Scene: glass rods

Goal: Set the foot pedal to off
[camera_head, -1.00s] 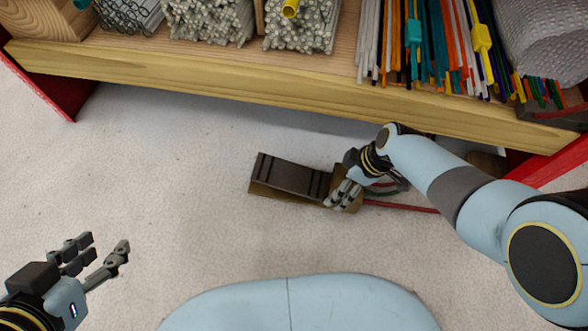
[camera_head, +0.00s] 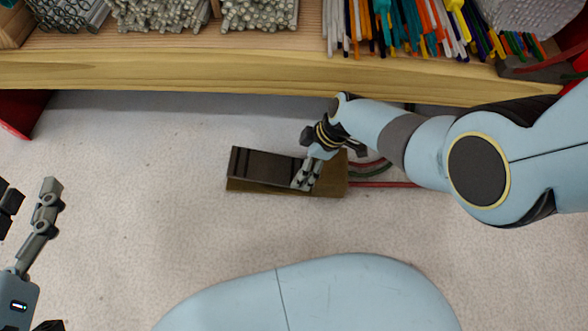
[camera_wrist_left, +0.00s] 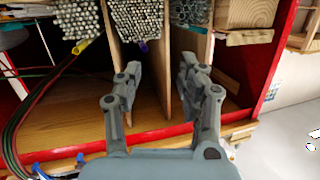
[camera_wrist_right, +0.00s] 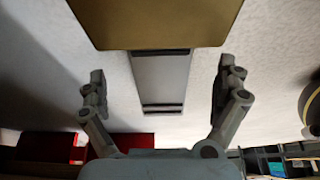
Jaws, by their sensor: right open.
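The foot pedal (camera_head: 262,167) lies on the floor below the shelf. It has a dark plate with black bands on a brass-coloured base (camera_head: 333,187). My right gripper (camera_head: 305,176) is over the right part of the pedal and hides some of it. In the right wrist view the open fingers (camera_wrist_right: 160,90) stand either side of the pedal's plate (camera_wrist_right: 160,75), with the brass base (camera_wrist_right: 150,22) at the top. Contact cannot be told. My left gripper (camera_head: 30,190) is at the left edge, away from the pedal, open and empty in its wrist view (camera_wrist_left: 160,75).
A wooden shelf edge (camera_head: 200,72) crosses above the pedal, with bundled glass rods (camera_head: 260,12) and coloured rods (camera_head: 420,30) on it. Red and green hoses (camera_head: 380,184) run right from the pedal. The floor (camera_head: 130,200) left of the pedal is clear.

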